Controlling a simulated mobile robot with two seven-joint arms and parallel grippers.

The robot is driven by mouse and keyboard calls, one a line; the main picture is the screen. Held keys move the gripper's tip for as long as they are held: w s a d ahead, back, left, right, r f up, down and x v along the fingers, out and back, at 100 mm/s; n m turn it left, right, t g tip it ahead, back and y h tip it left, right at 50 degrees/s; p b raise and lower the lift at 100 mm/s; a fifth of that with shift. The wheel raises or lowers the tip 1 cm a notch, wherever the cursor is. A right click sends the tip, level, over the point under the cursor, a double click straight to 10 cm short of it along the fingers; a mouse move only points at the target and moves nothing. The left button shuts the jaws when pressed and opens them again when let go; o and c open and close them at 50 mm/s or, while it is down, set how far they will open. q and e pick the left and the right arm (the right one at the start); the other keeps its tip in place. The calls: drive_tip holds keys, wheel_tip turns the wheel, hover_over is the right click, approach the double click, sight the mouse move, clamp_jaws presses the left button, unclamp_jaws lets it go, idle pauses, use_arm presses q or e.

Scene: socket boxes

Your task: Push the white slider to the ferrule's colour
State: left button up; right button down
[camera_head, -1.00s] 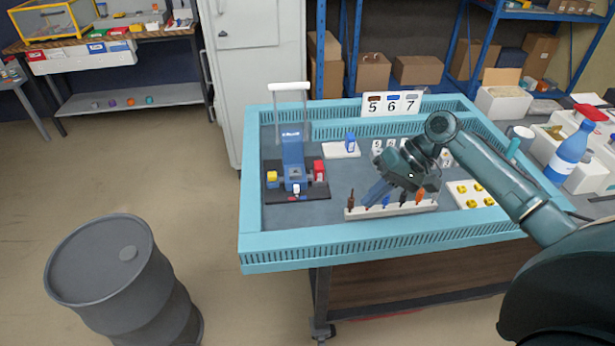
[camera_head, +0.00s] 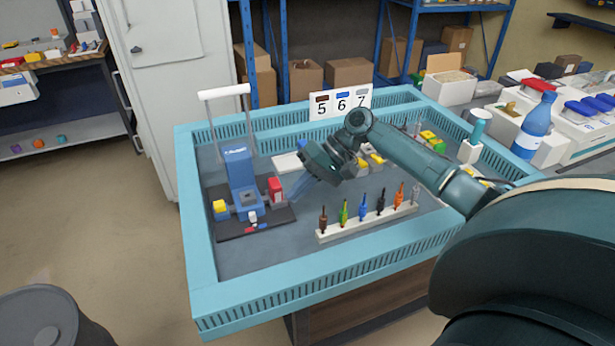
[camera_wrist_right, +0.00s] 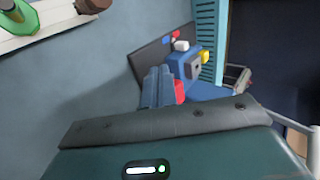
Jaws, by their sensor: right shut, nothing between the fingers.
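The blue press (camera_head: 241,182) stands on a dark plate, with a yellow block (camera_head: 219,206) at its left and a red block (camera_head: 275,189) at its right. The small white slider (camera_head: 252,216) is at its front, above red and blue marks (camera_head: 257,228). It also shows in the right wrist view (camera_wrist_right: 181,45). My right gripper (camera_head: 292,199) is shut and empty, just right of the red block; in the wrist view its fingers (camera_wrist_right: 157,87) overlap the red block's edge (camera_wrist_right: 180,92), and contact is unclear. I cannot make out a ferrule. My left gripper is not in view.
A white rack (camera_head: 368,222) with several coloured-handled tools stands in front of my arm. A card (camera_head: 341,104) reading 5, 6, 7 has brown, blue and grey swatches. Tray floor is bare between press and rack.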

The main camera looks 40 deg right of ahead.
sight(254, 213)
drive_tip(key=x, duration=0.3)
drive_tip(key=shift+w+a+f, duration=0.1)
drive_tip(key=shift+a+f, duration=0.15)
drive_tip(key=shift+a, duration=0.05)
drive_tip(key=shift+w+a+p, duration=0.15)
drive_tip(key=shift+a+p, duration=0.05)
drive_tip(key=shift+a, duration=0.4)
drive_tip(key=shift+w+a+p, duration=0.2)
drive_tip(key=shift+a, duration=0.45)
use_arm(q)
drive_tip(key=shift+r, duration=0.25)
use_arm(e)
drive_tip(key=shift+w+a, duration=0.2)
drive_tip(key=shift+a, duration=0.45)
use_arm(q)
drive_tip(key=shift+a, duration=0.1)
use_arm(e)
drive_tip(key=shift+a, duration=0.1)
drive_tip(key=shift+w+a+r+p, duration=0.1)
drive_tip(key=shift+a+p, duration=0.25)
drive_tip(key=shift+p, duration=0.15)
drive_tip(key=shift+w+a+p, duration=0.1)
drive_tip(key=shift+a+p, duration=0.3)
drive_tip(key=shift+a, duration=0.25)
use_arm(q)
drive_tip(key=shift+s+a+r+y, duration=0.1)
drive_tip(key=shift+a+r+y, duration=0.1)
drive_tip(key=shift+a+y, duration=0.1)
